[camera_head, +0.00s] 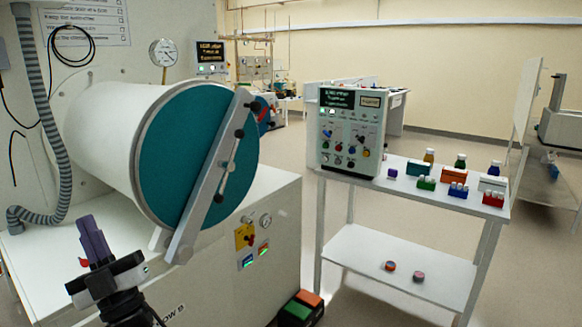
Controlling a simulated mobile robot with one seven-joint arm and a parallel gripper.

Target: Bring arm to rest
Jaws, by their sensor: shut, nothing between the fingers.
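My gripper (95,240) shows at the lower left, pointing up. Its dark purple fingers are together and hold nothing. It stands in front of the white base cabinet, apart from the large white cylinder (105,120) in the picture. The cylinder's round teal door (180,150) is closed, with a grey bar (212,175) across it. Part of my arm shows below the gripper; the rest is out of view.
A ribbed grey hose (42,115) hangs at the left. A control box (347,130) and small coloured boxes stand on a white table (400,170) at the right. Green and orange pedals (300,308) lie on the floor. Floor between cabinet and table is mostly clear.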

